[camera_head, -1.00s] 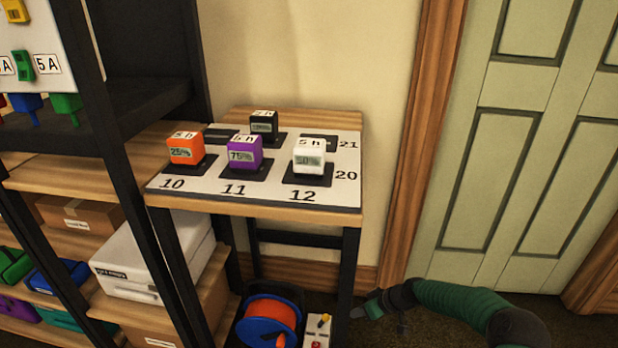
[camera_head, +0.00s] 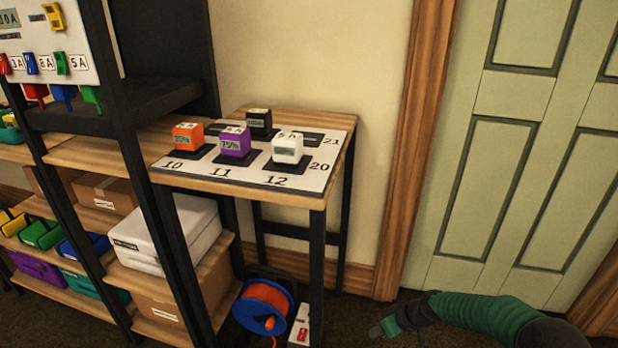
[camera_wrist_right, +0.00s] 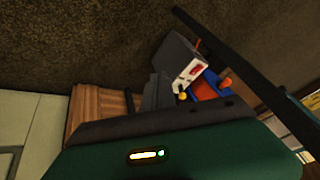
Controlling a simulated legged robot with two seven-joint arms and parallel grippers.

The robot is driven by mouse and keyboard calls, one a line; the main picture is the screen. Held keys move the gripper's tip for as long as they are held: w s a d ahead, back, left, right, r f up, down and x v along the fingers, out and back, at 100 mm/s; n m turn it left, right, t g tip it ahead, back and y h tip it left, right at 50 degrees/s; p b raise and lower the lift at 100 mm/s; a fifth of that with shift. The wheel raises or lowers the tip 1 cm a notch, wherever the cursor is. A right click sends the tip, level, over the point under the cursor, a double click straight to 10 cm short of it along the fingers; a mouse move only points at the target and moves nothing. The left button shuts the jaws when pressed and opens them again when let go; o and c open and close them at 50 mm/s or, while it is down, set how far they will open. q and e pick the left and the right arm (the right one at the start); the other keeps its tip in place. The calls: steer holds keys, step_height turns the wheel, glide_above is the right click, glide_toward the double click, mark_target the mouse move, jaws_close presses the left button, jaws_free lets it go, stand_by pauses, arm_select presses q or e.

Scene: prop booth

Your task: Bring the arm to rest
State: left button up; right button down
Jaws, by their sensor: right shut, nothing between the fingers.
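My right arm, in a green sleeve, comes in from the lower right in the head view. Its gripper (camera_head: 379,331) is shut and empty, low over the dark floor, to the right of the small table and in front of the door. The right wrist view shows the green and dark wrist housing (camera_wrist_right: 190,150) close up, with no object held. My left gripper is in neither view.
A small table (camera_head: 325,187) bears orange (camera_head: 187,138), purple (camera_head: 235,142), black (camera_head: 258,123) and white (camera_head: 287,148) cubes on a numbered mat. A cable reel (camera_head: 264,307) stands beneath. A shelf rack (camera_head: 140,185) is left, a green door (camera_head: 490,170) right.

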steer(key=s+r+m+h+p, duration=0.2)
steer(key=s+r+m+p, duration=0.1)
steer(key=s+r, duration=0.85)
steer(key=s+r+m+h+p, duration=0.25)
steer(key=s+r, duration=0.55)
steer(key=s, duration=0.7)
step_height(320, 180, up, 38)
steer(key=p, duration=3.8)
steer(key=shift+s+r+g, duration=0.15)
steer(key=shift+g, duration=0.25)
